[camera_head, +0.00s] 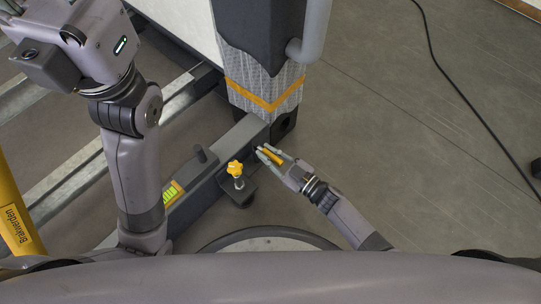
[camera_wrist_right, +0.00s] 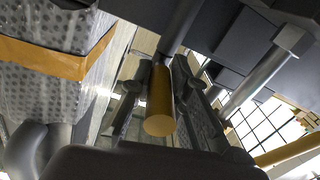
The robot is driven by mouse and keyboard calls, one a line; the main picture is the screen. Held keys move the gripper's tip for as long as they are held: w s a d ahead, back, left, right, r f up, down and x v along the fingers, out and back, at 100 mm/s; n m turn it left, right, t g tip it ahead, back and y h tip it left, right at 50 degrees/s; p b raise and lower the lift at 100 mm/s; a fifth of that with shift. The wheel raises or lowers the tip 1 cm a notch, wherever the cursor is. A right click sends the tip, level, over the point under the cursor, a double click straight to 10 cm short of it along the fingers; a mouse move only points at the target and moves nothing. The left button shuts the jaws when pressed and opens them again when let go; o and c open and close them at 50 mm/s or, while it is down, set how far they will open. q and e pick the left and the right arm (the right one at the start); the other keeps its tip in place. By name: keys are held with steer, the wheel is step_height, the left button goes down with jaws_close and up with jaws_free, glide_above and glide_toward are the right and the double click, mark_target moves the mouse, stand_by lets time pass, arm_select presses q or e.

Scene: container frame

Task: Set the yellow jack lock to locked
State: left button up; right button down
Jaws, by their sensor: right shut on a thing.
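The yellow jack lock (camera_head: 277,157) shows in the head view as a short yellow cylinder beside the grey beam, below the wrapped post. In the right wrist view, the yellow cylinder (camera_wrist_right: 160,104) sits on a grey rod, its round end towards the camera. My right gripper (camera_head: 267,154) is shut on it, one finger on each side; its fingers (camera_wrist_right: 169,75) also show in the right wrist view. They partly hide the lock in the head view. My left arm stands at the left of the head view; its gripper fingers are out of the picture.
A yellow star knob (camera_head: 235,168) on a bolt stands just left of my right gripper. A wrapped post with an orange band (camera_head: 265,101) rises above it. A yellow tube (camera_head: 17,215) is at far left. A black cable (camera_head: 452,82) crosses the open floor at right.

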steer(key=shift+a, duration=0.1)
steer(key=c, duration=1.5)
jaws_free()
steer(key=v, duration=1.2)
